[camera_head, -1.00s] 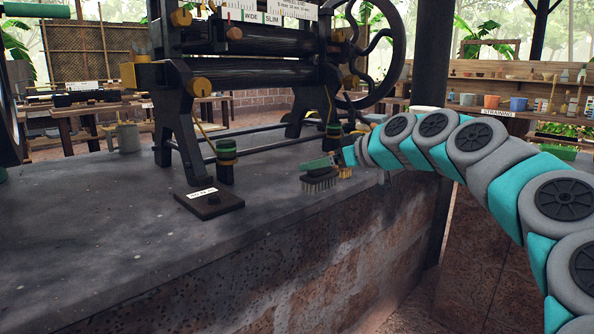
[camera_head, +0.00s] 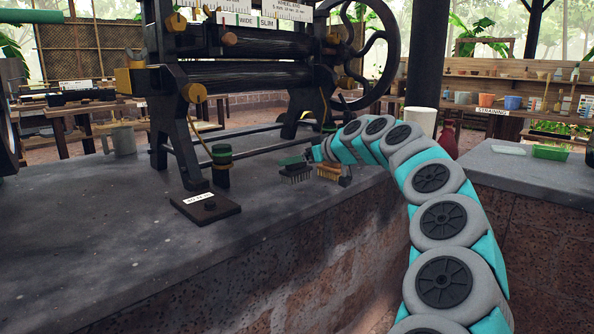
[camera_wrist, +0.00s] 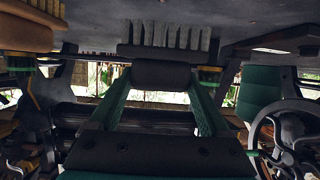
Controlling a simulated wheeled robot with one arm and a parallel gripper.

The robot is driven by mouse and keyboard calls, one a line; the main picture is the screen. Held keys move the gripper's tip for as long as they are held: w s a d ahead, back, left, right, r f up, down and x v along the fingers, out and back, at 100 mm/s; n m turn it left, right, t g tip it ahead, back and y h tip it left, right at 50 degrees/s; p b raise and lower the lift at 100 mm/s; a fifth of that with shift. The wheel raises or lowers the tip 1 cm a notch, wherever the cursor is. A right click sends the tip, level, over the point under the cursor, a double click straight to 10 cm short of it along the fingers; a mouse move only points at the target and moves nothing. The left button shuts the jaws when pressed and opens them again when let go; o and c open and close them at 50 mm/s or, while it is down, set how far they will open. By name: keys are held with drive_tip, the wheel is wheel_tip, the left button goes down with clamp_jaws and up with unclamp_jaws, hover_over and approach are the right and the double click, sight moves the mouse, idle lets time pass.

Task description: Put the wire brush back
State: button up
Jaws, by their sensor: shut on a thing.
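The wire brush (camera_head: 296,178) has a dark back and grey bristles that point down, low over the far part of the grey counter. I cannot tell whether the bristles touch the counter. My gripper (camera_head: 300,161), with green fingers, is shut on its dark back. In the wrist view, the brush (camera_wrist: 164,35) shows at the tips of my gripper (camera_wrist: 160,76), bristles toward the counter. A second brush (camera_head: 328,172) with a yellow-brown wooden body is just right of it, partly hidden by my arm; it also shows at the left in the wrist view (camera_wrist: 25,32).
The roller machine (camera_head: 240,75) with its wheel stands behind on the counter (camera_head: 110,235). A dark square plate (camera_head: 205,207) with a label lies left of the brush, beside a dark post (camera_head: 222,165). A metal jug (camera_head: 120,138) stands far left. The counter's front left is clear.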

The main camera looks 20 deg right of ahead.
sight(300, 169)
drive_tip(key=shift+f, duration=1.6)
drive_tip(key=shift+f, duration=0.15)
drive_tip(key=o, duration=1.3)
drive_tip(key=shift+c, duration=0.2)
drive_tip(key=shift+s+r, duration=0.1)
drive_tip(key=shift+r, duration=0.1)
drive_tip(key=b+v, duration=0.1)
drive_tip(key=v, duration=1)
drive_tip(key=shift+s+d+b, duration=0.2)
drive_tip(key=shift+s+b, duration=0.15)
drive_tip(key=shift+r, duration=0.15)
